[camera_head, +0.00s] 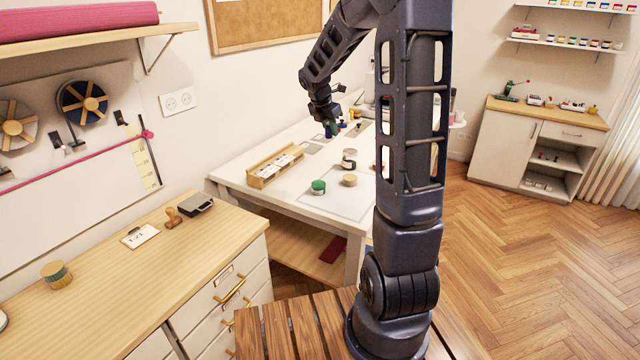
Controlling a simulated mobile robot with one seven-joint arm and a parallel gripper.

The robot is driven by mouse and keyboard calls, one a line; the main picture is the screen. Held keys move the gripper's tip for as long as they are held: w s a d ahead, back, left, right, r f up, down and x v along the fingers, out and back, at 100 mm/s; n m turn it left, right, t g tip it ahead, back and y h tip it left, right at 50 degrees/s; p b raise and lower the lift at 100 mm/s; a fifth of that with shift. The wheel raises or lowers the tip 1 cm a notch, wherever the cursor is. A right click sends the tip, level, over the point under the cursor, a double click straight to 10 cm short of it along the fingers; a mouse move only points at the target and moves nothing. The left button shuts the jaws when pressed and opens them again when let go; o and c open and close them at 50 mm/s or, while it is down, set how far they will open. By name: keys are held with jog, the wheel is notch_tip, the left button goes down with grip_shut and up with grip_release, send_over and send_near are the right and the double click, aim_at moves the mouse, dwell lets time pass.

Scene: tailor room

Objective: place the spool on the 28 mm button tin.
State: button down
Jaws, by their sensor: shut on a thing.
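My gripper (328,118) is over the far part of the white table, small and pointing down. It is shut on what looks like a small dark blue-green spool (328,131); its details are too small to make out. Round tins stand on the table nearer to me: one with a green lid (318,187), one with a tan top (349,180), and a pale and dark one (349,160) behind them. No size marking is readable, so I cannot tell which is the 28 mm button tin.
A wooden box (275,168) with cards stands at the white table's (240,165) left edge. Other small colored things (343,124) stand close by the gripper. My arm hides the table's right part. A wooden counter (120,290) at left holds a round tin (57,275).

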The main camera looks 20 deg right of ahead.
jog(key=w+a, duration=0.1)
jog(key=a, duration=0.2)
send_near(320, 182)
jog(key=x, duration=0.3)
jog(key=d+x, duration=0.1)
jog(key=x, duration=0.2)
jog(key=shift+w+d, duration=0.15)
jog(key=shift+w, duration=0.1)
jog(key=shift+f, duration=0.1)
jog(key=c, duration=1.3)
grip_release()
jog(key=shift+o, duration=0.2)
